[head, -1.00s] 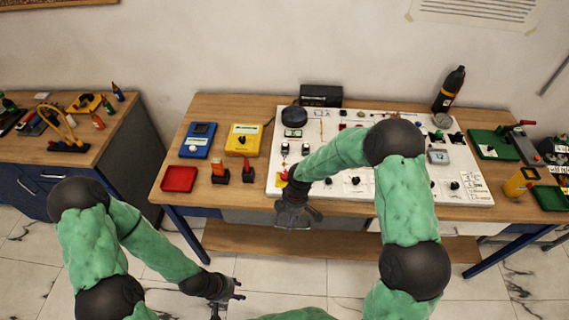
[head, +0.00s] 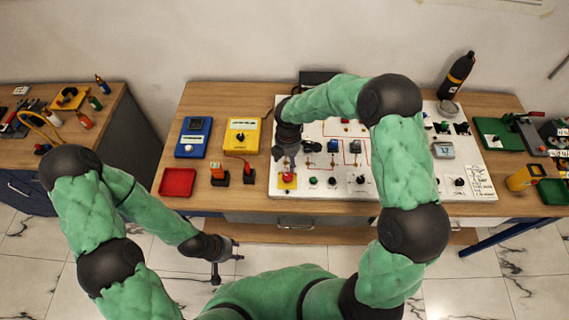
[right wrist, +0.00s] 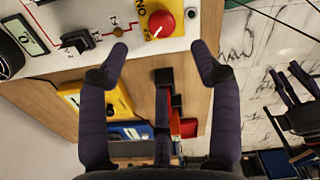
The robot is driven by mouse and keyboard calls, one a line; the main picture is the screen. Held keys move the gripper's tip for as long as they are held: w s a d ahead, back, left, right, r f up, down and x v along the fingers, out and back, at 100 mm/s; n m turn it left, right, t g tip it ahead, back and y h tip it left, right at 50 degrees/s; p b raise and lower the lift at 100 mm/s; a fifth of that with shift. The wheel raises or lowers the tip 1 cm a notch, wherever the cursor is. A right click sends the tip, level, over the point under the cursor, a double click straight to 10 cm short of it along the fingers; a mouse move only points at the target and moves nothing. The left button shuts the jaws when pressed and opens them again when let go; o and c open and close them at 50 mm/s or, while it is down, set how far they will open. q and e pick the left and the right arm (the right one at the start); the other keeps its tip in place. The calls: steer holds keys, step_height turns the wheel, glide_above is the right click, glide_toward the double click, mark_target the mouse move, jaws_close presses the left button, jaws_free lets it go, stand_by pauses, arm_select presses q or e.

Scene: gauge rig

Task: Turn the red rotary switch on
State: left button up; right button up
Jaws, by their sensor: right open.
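The red rotary switch (head: 287,178) is a round red knob on a yellow plate at the front left corner of the white panel (head: 330,188). In the right wrist view the red switch (right wrist: 161,24) shows a small white mark, with "ON" lettering on the plate beside it. My right gripper (head: 289,157) is over the panel just behind the knob in the head view. In the right wrist view its two fingers (right wrist: 161,52) are spread and empty, with the knob beyond the gap between their tips. My left gripper (head: 228,262) is low in front of the table, fingers apart and empty.
Blue (head: 193,137) and yellow (head: 242,136) meters, a red tray (head: 178,182) and two small dark blocks with orange and red tops stand left of the panel. Black knobs and small switches lie close right of the red switch. A dark bottle (head: 457,76) stands behind.

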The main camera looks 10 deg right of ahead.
mark_target(287, 176)
step_height(287, 176, down, 11)
steer(key=shift+s+r, duration=0.15)
stand_by(0.4)
steer(key=c, duration=1.1)
